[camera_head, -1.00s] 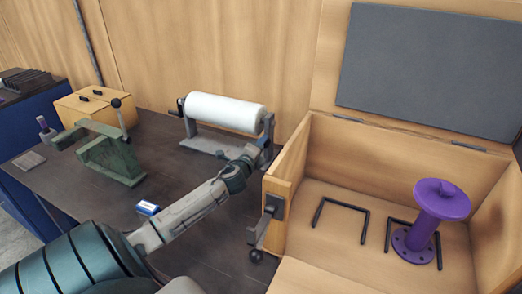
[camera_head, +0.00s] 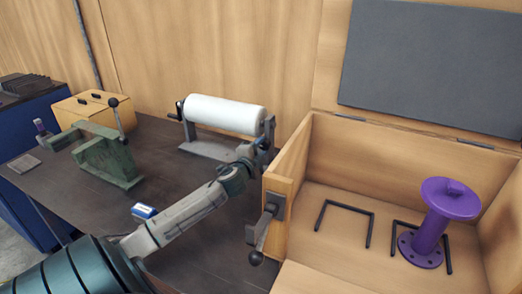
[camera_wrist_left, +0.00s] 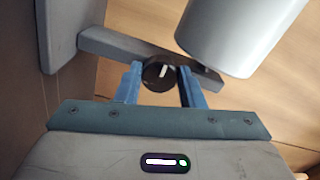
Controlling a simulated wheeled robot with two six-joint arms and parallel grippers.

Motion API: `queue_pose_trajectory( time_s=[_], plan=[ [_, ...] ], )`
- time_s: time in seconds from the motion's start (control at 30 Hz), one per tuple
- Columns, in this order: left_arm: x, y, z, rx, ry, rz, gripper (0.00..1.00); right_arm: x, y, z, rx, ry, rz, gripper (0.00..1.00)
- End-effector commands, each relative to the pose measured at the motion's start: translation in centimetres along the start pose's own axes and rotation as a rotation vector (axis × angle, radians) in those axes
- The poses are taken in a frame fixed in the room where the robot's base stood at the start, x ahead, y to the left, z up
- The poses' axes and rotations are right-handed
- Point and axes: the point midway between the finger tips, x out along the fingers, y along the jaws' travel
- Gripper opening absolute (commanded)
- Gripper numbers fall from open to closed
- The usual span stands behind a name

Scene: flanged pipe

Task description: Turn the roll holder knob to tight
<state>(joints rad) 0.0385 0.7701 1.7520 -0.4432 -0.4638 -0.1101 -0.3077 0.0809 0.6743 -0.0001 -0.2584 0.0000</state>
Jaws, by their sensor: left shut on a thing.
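The roll holder (camera_head: 206,149) is a grey stand with a thick white roll (camera_head: 224,113) across it, at the back of the dark table. Its black round knob (camera_wrist_left: 158,77) with a white pointer mark shows in the wrist view; the mark points roughly up in that picture. My left gripper (camera_head: 259,147) is at the right end post of the holder. In the wrist view my left gripper (camera_wrist_left: 160,84) has its two blue fingers on either side of the knob, shut on it. The knob is largely hidden in the head view. My right gripper is not in view.
A wooden box (camera_head: 283,187) with an open lid stands to the right, with a lever on its front and a purple flanged spool (camera_head: 432,225) inside. A green clamp-like fixture (camera_head: 108,158) and a small blue-white item (camera_head: 144,211) are on the table's left.

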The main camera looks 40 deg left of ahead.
Motion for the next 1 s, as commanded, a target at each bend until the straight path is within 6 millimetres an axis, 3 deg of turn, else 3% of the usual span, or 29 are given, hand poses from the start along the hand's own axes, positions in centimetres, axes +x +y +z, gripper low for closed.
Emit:
queue_pose_trajectory(
  time_s=[0.4,0.43,0.5,0.53,0.83,1.0],
  plan=[
    [0.0,0.0,0.0,-0.007,-0.001,0.0,0.12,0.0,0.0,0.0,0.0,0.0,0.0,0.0],
    [0.0,0.0,0.1,-0.007,-0.002,0.0,0.41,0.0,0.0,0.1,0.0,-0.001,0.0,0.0],
    [0.0,0.0,0.0,-0.006,-0.001,0.0,0.55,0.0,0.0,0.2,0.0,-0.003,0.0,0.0],
    [0.0,0.0,0.0,-0.006,-0.001,0.0,0.57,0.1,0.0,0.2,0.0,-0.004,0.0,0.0],
    [-0.1,0.1,0.1,-0.005,-0.001,0.001,0.57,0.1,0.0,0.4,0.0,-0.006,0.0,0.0],
    [-1.5,0.2,0.2,-0.001,0.0,0.002,0.57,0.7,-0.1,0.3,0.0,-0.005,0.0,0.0]
  ],
)
